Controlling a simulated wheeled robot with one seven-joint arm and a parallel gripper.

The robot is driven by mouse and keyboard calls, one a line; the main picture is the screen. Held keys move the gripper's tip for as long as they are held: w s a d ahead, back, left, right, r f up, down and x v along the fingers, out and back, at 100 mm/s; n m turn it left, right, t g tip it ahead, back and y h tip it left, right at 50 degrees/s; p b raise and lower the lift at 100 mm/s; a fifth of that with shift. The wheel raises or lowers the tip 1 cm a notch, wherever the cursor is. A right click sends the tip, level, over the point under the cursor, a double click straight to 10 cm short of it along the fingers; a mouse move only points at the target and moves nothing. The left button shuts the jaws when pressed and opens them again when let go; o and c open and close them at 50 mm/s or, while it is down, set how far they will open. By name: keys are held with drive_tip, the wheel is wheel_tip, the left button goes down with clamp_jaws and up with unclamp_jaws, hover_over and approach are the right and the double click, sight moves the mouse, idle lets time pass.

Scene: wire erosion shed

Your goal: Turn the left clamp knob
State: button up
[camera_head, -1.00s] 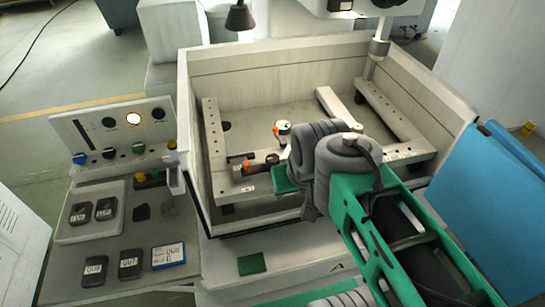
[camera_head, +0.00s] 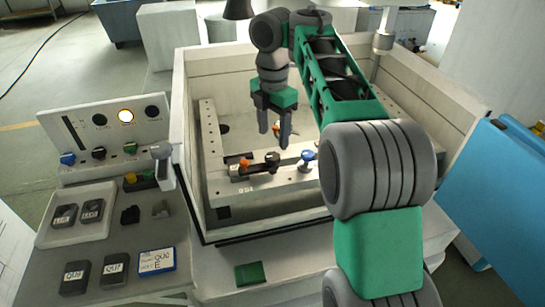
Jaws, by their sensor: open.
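Several knobs sit along the front rail (camera_head: 225,186) inside the open tank. At its left end, a small orange knob (camera_head: 244,163) stands on a dark block, with a black knob (camera_head: 272,160) just right of it. A blue knob (camera_head: 309,157) on a pale stem stands further right. I cannot tell for certain which is the left clamp knob. My gripper (camera_head: 274,134) hangs fingers down over the tank, open and empty, above and behind the black knob. A second orange piece (camera_head: 277,128) shows between its fingers, partly hidden.
Tank walls (camera_head: 181,125) rise around the rails. My arm covers the tank's right part. Left stands a control panel (camera_head: 105,135) with knobs, and a bench with dark blocks and a blue-edged card (camera_head: 157,261). A blue sheet (camera_head: 495,205) stands at right.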

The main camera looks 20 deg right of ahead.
sight(273, 156)
wheel_tip(273, 156, down, 7)
drive_tip(key=b, duration=0.5)
clamp_jaws()
